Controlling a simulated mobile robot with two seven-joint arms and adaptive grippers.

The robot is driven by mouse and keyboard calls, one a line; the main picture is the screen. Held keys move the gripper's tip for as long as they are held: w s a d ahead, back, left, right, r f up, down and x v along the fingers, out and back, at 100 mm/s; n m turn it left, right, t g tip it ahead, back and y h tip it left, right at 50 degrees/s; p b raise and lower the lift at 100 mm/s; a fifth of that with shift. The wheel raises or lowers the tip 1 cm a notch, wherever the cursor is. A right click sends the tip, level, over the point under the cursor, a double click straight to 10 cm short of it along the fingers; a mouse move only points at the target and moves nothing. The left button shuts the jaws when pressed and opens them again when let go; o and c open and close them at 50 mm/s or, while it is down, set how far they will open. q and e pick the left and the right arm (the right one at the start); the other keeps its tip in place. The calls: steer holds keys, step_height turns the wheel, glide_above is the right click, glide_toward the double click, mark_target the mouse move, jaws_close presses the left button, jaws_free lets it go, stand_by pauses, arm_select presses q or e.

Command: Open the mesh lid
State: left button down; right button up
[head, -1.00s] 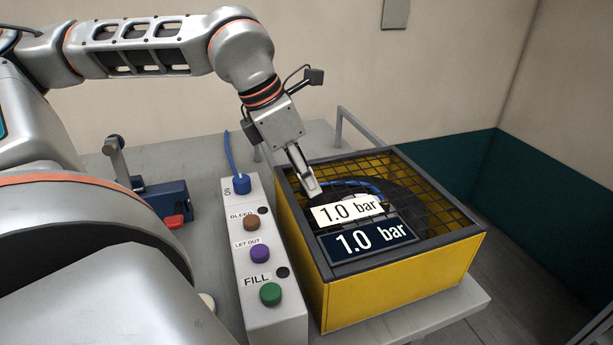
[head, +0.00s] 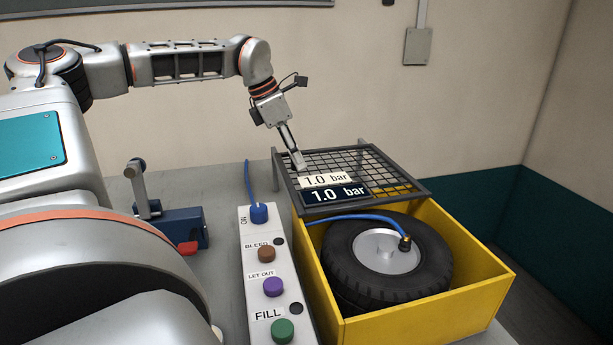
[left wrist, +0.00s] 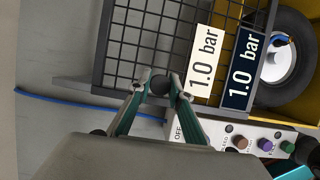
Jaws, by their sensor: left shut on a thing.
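The mesh lid (head: 352,161), a dark-framed grid, lies over the back of the yellow box (head: 440,303) and reaches past its rear. The front of the box is uncovered. A black tyre (head: 345,275) with a silver hub lies inside, with a blue hose on its valve. My left gripper (head: 299,165) is at the lid's left edge. In the left wrist view, its fingers (left wrist: 160,90) are shut on a dark round knob (left wrist: 160,85) at the frame of the mesh lid (left wrist: 150,40). My right gripper is not in view.
Two plates reading 1.0 bar (head: 338,193) sit at the lid's front. A button panel (head: 262,232) stands left of the box. A blue device with a lever (head: 180,226) is farther left on the grey table. A wall is behind.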

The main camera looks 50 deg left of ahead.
arm_select(q)
steer(key=a, duration=0.1)
steer(key=w+a, duration=0.1)
steer(key=w+a+b, duration=0.1)
steer(key=shift+a+f, duration=0.15)
steer(key=shift+a, duration=0.2)
steer(key=shift+w+a, duration=0.3)
steer(key=shift+a, duration=0.3)
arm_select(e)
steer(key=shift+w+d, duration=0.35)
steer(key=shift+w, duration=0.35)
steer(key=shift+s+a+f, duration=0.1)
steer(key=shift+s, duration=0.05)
arm_select(q)
steer(key=c, duration=1.9)
jaws_free()
steer(key=shift+o, duration=0.4)
steer(key=shift+r, duration=0.35)
steer(key=v, duration=1.1)
steer(key=shift+s+r, duration=0.2)
steer(key=shift+r, duration=0.1)
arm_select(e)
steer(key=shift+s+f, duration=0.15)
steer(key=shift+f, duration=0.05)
